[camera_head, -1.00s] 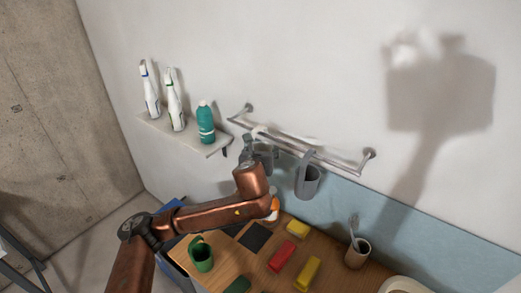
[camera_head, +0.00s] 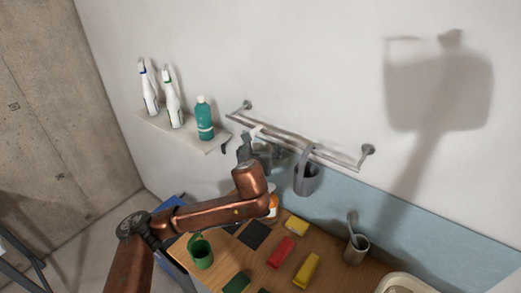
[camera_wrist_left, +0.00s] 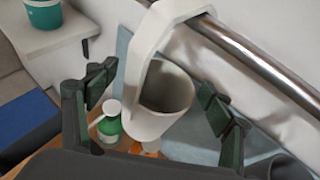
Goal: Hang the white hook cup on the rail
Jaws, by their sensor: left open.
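The white hook cup (camera_wrist_left: 160,105) hangs at the rail (camera_wrist_left: 262,62), with its hook (camera_wrist_left: 160,28) reaching over the bar in the left wrist view. In the head view only its white hook (camera_head: 256,132) shows clearly, near the left end of the rail (camera_head: 325,157); my gripper mostly hides the cup body. My left gripper (camera_wrist_left: 155,92) is open, with one dark green finger on each side of the cup and visible gaps between. It also shows in the head view (camera_head: 259,153), just below the rail. My right gripper is out of view.
A grey hook cup (camera_head: 306,180) hangs farther right on the rail. A wall shelf (camera_head: 185,134) with several bottles is at left.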

